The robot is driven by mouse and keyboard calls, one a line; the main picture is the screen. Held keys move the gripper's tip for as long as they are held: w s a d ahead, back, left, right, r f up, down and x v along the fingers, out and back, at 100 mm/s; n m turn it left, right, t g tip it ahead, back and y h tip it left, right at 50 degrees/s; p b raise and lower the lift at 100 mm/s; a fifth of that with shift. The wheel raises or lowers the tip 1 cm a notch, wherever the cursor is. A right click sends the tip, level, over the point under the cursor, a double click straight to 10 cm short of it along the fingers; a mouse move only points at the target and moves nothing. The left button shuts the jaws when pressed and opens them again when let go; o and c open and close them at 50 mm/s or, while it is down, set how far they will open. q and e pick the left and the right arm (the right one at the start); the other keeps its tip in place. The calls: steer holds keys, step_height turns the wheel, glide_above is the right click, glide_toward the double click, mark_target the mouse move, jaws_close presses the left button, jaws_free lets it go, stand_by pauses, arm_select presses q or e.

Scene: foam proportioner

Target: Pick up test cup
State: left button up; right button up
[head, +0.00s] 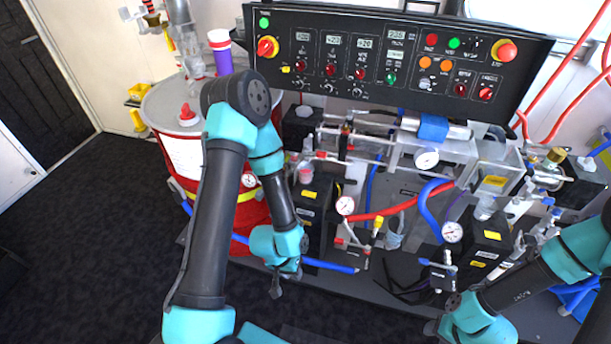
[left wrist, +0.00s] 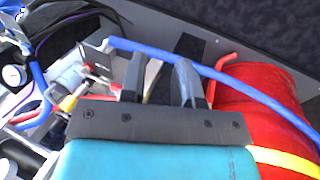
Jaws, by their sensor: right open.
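A stack of purple, orange and white cups (head: 220,52) stands at the back left, behind the drum top. A small clear cup (head: 395,236) sits low in the middle of the rig; I cannot tell which of these is the test cup. My left gripper (head: 280,285) points down in front of the rig, beside the drum and apart from both cups. In the left wrist view its two fingers (left wrist: 160,82) are apart with nothing held between them. My right gripper (head: 452,300) is open at the lower right, near the rig's front; its fingertips are hard to make out.
A red drum (head: 250,212) with a yellow band stands left of the rig; it also shows in the left wrist view (left wrist: 255,110). A blue hose (head: 330,266) crosses the front edge. A black control panel (head: 390,62) overhangs the pipes and gauges. Dark floor lies clear at left.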

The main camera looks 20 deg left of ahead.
arm_select(q)
steer(key=o, duration=1.2)
